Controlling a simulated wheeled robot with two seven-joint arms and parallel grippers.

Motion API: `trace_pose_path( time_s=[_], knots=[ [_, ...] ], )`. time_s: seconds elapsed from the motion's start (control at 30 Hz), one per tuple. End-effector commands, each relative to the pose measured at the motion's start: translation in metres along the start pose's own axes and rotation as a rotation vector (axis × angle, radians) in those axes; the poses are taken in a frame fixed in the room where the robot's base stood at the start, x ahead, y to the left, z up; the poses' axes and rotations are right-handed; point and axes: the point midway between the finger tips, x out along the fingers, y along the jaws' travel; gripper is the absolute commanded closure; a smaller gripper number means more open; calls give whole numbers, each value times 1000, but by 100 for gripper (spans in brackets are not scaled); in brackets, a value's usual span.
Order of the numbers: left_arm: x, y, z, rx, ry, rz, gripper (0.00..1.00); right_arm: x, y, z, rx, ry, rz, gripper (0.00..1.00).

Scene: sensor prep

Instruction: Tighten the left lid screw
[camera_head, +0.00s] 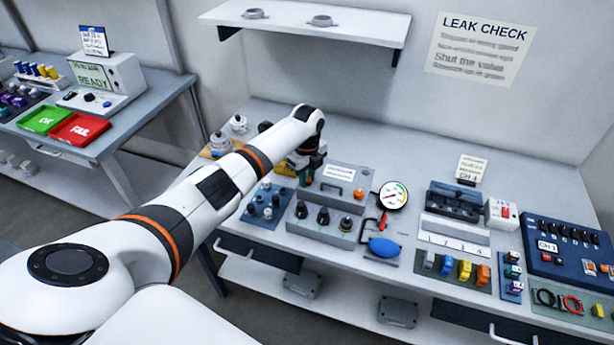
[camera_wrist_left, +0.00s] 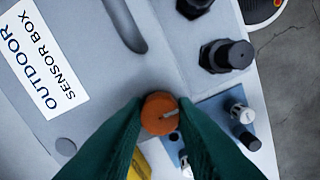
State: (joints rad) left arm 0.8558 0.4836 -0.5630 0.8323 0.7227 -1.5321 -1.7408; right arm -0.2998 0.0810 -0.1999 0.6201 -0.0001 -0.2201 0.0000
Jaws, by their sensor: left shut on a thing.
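The grey sensor box (camera_head: 345,195) stands on the bench with a white label on its lid. In the wrist view the lid (camera_wrist_left: 150,75) fills much of the picture, with its "OUTDOOR SENSOR BOX" label (camera_wrist_left: 42,58). My left gripper (camera_head: 305,177) reaches down at the left end of the box. Its green fingers (camera_wrist_left: 160,117) are shut on the orange slotted head of the left lid screw (camera_wrist_left: 158,108). The right lid screw (camera_head: 359,194) shows orange and uncovered. My right gripper is not in view.
Black connectors (camera_head: 323,215) line the box's front. A blue tray (camera_head: 267,206) with small fittings lies close left. A pressure gauge (camera_head: 392,195) and blue bulb (camera_head: 384,247) stand to the right. A shelf (camera_head: 305,20) hangs above the bench.

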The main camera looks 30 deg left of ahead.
Motion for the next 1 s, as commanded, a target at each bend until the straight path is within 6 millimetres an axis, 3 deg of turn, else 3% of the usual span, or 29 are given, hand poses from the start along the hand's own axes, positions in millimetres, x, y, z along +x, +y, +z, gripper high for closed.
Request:
trace_pose_path(
  time_s=[0.53,0.57,0.67,1.0],
  knots=[
    [-2,1,-1,23,3,4,98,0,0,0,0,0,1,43],
    [-2,1,-1,22,3,4,70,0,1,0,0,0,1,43],
    [-1,1,-1,22,2,3,54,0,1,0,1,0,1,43],
    [-3,0,0,22,1,2,53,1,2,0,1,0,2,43]
  ],
)
